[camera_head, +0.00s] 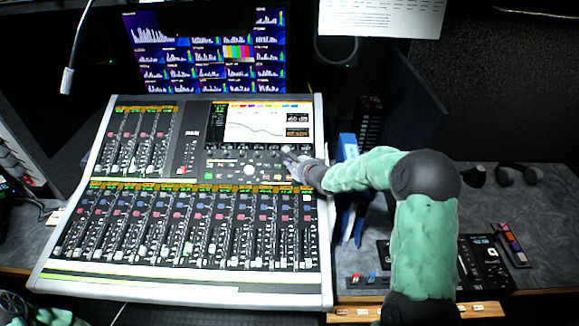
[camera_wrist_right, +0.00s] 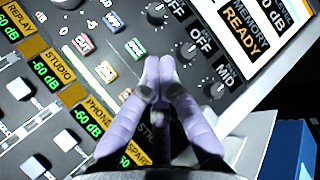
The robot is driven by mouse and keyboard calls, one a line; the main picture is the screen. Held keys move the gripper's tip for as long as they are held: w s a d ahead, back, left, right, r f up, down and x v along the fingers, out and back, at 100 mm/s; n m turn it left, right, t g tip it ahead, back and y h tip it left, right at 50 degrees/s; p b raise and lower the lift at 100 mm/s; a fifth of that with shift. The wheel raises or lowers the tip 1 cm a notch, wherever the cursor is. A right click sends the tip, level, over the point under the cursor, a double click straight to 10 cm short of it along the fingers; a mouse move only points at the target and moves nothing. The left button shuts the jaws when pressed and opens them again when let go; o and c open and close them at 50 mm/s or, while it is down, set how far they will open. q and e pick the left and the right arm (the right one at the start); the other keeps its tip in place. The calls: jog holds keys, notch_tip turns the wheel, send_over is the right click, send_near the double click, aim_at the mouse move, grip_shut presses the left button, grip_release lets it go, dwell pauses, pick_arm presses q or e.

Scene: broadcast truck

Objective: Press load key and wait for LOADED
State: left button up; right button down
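The mixing console (camera_head: 62,282) fills the left and middle of the head view. Its display panel (camera_head: 268,124) shows in the right wrist view (camera_wrist_right: 243,28) with the words MEMORY READY. I cannot read which is the load key. My right gripper (camera_head: 289,160) is over the keys below the display. In the wrist view its fingertips (camera_wrist_right: 152,70) are together, with nothing seen between them; contact with the panel cannot be told. My left gripper is out of view.
Knobs marked OFF (camera_wrist_right: 188,52) lie right of the fingertips. Blue binders (camera_head: 348,150) stand right of the console, close to my right forearm. A monitor wall (camera_head: 205,62) is behind. A hanging microphone (camera_head: 67,80) is at upper left. Small devices lie on the right desk (camera_head: 540,190).

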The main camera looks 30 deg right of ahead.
jog(key=shift+w+f, duration=0.1)
jog(key=shift+f, duration=0.1)
dwell(0.7)
jog(key=shift+f+p, duration=0.15)
jog(key=shift+p, duration=0.15)
jog(key=shift+w+d+f, duration=0.15)
jog(key=shift+w+f, duration=0.05)
jog(key=shift+f, duration=0.2)
dwell(0.7)
jog(key=shift+r, duration=0.1)
jog(key=shift+s+r+p, duration=0.3)
jog(key=shift+r+p, duration=0.35)
jog(key=shift+p, duration=0.25)
jog(key=shift+a+r, duration=0.1)
jog(key=shift+a, duration=0.1)
jog(key=shift+s+a+r+p, duration=0.15)
jog(key=shift+s+r+p, duration=0.15)
jog(key=shift+r+p, duration=0.45)
jog(key=shift+s+a+r+p, duration=0.2)
jog(key=shift+s+r+p, duration=0.05)
jog(key=shift+r+p, duration=0.45)
jog(key=shift+s+a+r+p, duration=0.15)
jog(key=shift+s+r+p, duration=0.15)
jog(key=shift+r+p, duration=0.45)
